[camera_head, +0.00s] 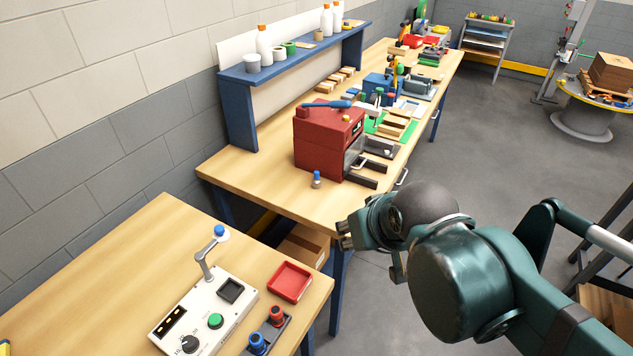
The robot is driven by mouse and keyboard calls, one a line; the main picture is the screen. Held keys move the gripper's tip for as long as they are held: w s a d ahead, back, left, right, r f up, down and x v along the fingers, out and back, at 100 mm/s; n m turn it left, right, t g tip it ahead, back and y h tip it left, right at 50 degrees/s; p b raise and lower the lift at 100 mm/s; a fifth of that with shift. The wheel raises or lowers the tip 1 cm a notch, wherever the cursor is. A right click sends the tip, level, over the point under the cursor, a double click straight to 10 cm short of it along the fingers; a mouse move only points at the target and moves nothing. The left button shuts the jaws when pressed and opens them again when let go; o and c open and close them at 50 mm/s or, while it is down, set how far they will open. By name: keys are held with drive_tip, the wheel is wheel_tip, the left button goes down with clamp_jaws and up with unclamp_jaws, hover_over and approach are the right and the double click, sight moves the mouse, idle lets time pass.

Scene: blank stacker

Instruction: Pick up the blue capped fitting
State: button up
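A small upright fitting (317,180) with a blue cap and a greyish body stands on the wooden workbench (265,180), just left of and in front of the red machine. My gripper (342,235) is below and right of it in the picture, in front of the bench's near end and apart from the fitting. The gripper points left. Its fingertips are small and seen from the side, so I cannot tell how far apart they are. Nothing is visible in it.
The red machine (320,140) has a blue-handled tool on top. A nearer table (120,285) holds a control box (205,308), a red tray (289,281) and a rack with a blue and a red piece. Bench space left of the fitting is clear. A blue shelf (290,62) stands behind.

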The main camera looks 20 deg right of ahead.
idle(0.3)
drive_tip(key=w+r+m+g+p, duration=0.1)
drive_tip(key=w+r+m+p, duration=0.25)
drive_tip(key=w, duration=0.55)
drive_tip(key=m+g+h+p, duration=0.4)
drive_tip(key=m+p, duration=0.5)
hover_over(316, 172)
drive_tip(key=s+a, duration=0.2)
wheel_tip(316, 172, down, 10)
drive_tip(key=shift+w+a+f+m, duration=0.1)
drive_tip(key=shift+w+f+m, duration=0.25)
drive_tip(key=shift+f, duration=0.4)
drive_tip(key=shift+x, duration=1.3)
